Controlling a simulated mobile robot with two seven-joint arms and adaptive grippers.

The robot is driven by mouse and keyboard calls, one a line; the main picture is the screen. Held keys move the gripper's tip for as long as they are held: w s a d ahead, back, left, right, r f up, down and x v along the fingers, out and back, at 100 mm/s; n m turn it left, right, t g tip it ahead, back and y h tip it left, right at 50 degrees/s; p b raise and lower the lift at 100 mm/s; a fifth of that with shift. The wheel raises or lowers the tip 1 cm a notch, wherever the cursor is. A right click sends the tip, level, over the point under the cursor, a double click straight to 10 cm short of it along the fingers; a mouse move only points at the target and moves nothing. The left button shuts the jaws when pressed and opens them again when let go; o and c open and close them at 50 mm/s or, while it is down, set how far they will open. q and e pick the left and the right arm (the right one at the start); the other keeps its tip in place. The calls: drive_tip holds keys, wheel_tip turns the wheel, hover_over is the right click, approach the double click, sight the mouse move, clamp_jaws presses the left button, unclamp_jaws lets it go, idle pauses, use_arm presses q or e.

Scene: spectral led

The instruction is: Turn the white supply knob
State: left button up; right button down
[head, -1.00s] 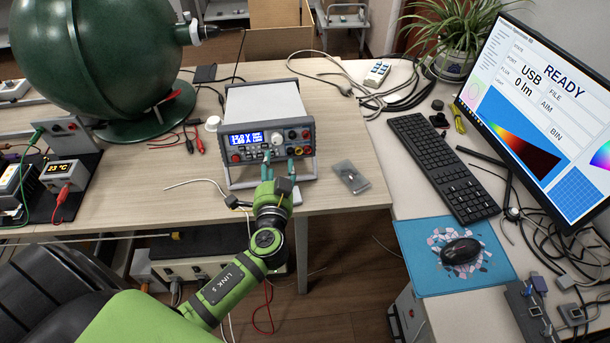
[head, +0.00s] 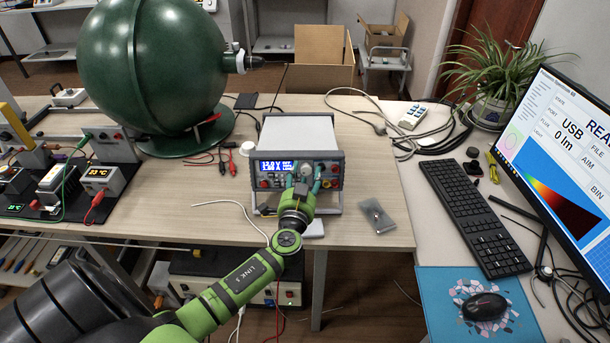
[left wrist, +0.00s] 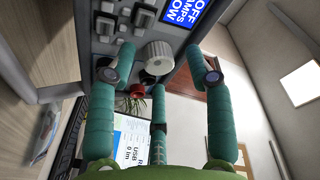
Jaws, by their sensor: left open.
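The power supply (head: 298,134) is a grey box with a lit blue display, standing on the wooden table. Its white knob (left wrist: 159,57) is ribbed and sits on the front panel below the display. In the head view the knob (head: 306,170) is small and partly covered by my fingers. My left gripper (head: 304,180) is in front of the panel, with its teal fingers spread. In the left wrist view the gripper (left wrist: 157,79) has fingers to both sides of the knob and a third below it. Contact with the knob cannot be told. My right gripper is out of view.
A red terminal (left wrist: 138,92) sits close to the knob and the fingers. A small clear packet (head: 376,215) lies right of the supply. A green sphere (head: 152,62) stands behind left. A loose white wire (head: 232,204) lies on the table at left.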

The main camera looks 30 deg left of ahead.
use_arm(q)
clamp_jaws()
drive_tip(key=shift+r+m, duration=0.15)
drive_tip(key=shift+m, duration=0.55)
unclamp_jaws()
drive_tip(key=shift+s, duration=0.1)
drive_tip(key=shift+s+d+f, duration=0.2)
drive_tip(key=shift+s+d, duration=0.05)
drive_tip(key=shift+s, duration=0.1)
drive_tip(key=v, duration=1.1)
drive_tip(key=shift+r, duration=0.25)
drive_tip(key=shift+a, duration=0.1)
